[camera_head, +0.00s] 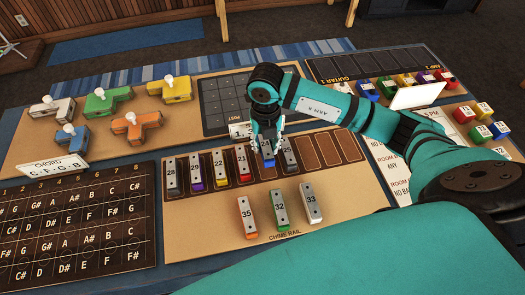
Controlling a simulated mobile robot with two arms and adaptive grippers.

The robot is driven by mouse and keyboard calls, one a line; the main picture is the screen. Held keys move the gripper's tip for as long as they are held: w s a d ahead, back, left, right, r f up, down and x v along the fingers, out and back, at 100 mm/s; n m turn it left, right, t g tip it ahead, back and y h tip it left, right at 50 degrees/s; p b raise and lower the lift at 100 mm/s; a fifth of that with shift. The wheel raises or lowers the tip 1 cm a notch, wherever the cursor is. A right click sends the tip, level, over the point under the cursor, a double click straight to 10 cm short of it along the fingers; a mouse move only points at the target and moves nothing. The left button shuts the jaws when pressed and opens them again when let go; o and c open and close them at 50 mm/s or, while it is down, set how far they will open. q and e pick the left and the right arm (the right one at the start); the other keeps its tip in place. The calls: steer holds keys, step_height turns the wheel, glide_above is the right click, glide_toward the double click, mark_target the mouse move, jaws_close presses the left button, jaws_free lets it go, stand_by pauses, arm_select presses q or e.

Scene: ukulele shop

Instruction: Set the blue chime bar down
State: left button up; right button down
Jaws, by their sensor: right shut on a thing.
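My right gripper (266,146) is shut on the blue chime bar (267,158), over the dark slotted strip of the chime rail (328,150). The bar lies between the red-ended bar 21 (243,162) and the bar 25 (289,155), roughly in line with them. I cannot tell whether its underside touches the rail. The gripper fingers cover part of its top. My left gripper is not in view.
Bars 28 (171,177), 29 (195,172) and 22 (219,167) stand to the left. Bars 35 (247,218), 32 (279,210) and 33 (310,203) lie in front. Empty slots are at the right. A white card (240,130) stands behind.

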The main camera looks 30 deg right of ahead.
mark_target(265, 155)
steer(key=shift+f, duration=0.75)
step_height(265, 155, down, 3)
steer(key=shift+f+p, duration=0.1)
steer(key=shift+p, duration=0.3)
steer(key=shift+f, duration=0.2)
steer(key=shift+w, duration=0.1)
steer(key=shift+f, duration=0.1)
steer(key=c, duration=1)
jaws_free()
